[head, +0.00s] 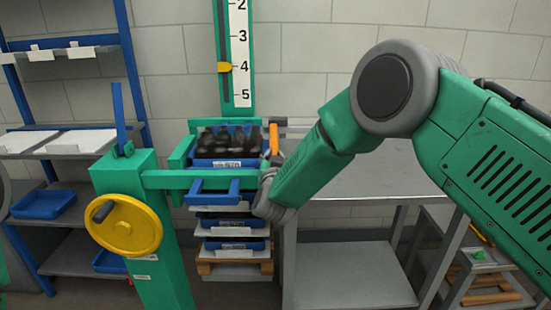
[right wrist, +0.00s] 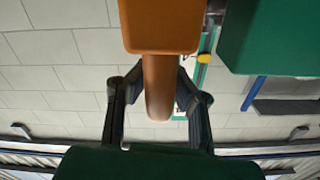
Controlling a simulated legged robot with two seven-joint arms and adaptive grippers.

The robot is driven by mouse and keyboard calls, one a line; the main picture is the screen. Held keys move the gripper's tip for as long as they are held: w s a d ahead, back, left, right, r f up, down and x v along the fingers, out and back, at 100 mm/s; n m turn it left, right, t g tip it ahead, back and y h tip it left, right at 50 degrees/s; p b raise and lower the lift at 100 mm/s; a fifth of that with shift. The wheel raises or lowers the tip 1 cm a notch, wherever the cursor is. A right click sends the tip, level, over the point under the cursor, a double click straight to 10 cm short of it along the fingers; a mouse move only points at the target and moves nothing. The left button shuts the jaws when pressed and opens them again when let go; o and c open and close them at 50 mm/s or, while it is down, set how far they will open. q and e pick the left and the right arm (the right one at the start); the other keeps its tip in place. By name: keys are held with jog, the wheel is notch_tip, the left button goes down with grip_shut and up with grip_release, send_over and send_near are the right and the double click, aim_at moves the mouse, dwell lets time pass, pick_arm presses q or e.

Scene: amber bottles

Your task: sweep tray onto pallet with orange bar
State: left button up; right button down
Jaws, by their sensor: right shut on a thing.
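A blue tray (head: 222,163) full of dark bottles (head: 228,140) sits level in the green frame of a stand in the head view. The wooden pallet (head: 235,268) is below it, with blue trays (head: 235,245) stacked on it. The orange bar (head: 274,140) stands upright at the tray's right side; it also shows in the right wrist view (right wrist: 158,85), with an orange block at its end. My right gripper (right wrist: 157,95) is shut on the bar, a finger on each side. In the head view my wrist mostly hides that grip. My left gripper is not in view.
A green post with a yellow handwheel (head: 124,226) stands left of the tray. A numbered scale (head: 239,55) with a yellow pointer rises behind. A grey bench (head: 360,180) is at right, mostly bare. Blue shelving (head: 75,143) stands at left.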

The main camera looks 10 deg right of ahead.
jog(key=c, duration=1.6)
grip_release()
jog(key=shift+a+f, duration=0.2)
jog(key=shift+a, duration=0.05)
jog(key=shift+o, duration=0.6)
jog(key=shift+w+a, duration=0.1)
jog(key=shift+a+r, duration=0.1)
jog(key=v, duration=1.2)
